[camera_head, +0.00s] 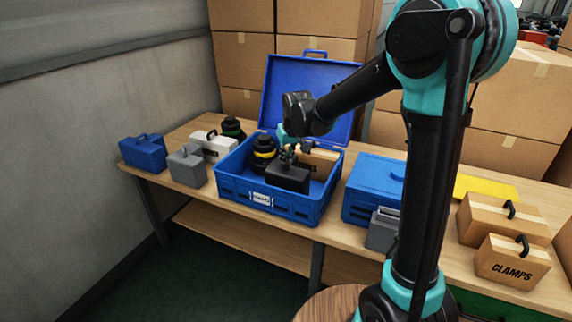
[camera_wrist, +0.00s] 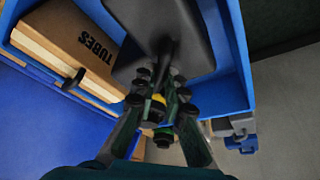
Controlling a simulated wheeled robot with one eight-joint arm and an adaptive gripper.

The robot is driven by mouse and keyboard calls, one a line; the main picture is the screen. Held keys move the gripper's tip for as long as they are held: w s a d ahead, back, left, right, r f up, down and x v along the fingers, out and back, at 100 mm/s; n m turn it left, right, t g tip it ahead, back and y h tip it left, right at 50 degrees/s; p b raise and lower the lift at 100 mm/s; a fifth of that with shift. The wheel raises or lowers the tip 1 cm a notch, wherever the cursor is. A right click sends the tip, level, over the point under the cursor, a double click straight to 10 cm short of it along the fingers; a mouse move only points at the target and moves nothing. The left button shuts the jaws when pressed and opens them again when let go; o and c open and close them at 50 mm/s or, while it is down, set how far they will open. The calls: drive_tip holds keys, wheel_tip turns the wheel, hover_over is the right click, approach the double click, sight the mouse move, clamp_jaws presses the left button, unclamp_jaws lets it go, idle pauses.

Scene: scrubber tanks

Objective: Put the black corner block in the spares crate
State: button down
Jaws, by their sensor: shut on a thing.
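The black corner block (camera_head: 287,178) is a dark block with a handle on top. My gripper (camera_head: 289,153) is shut on its handle, above the open blue crate. In the wrist view the block (camera_wrist: 205,35) fills the top middle, with my gripper's fingers (camera_wrist: 165,85) closed at its handle. The blue crate (camera_head: 225,187) has a white label on its front, too small to read surely, and its lid (camera_head: 310,90) stands open behind. The block is within the crate's outline; I cannot tell whether it touches the floor.
Inside the crate are a black-and-yellow round item (camera_head: 263,154) and a brown TUBES box (camera_wrist: 75,45). Left of it stand blue (camera_head: 143,153), grey (camera_head: 187,167) and white cases. Right are a closed blue box (camera_head: 374,187) and brown cases (camera_head: 512,262).

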drive_tip(key=shift+f, duration=1.6)
drive_tip(key=c, duration=1.6)
unclamp_jaws()
drive_tip(key=shift+f, duration=0.1)
drive_tip(key=v, duration=1.2)
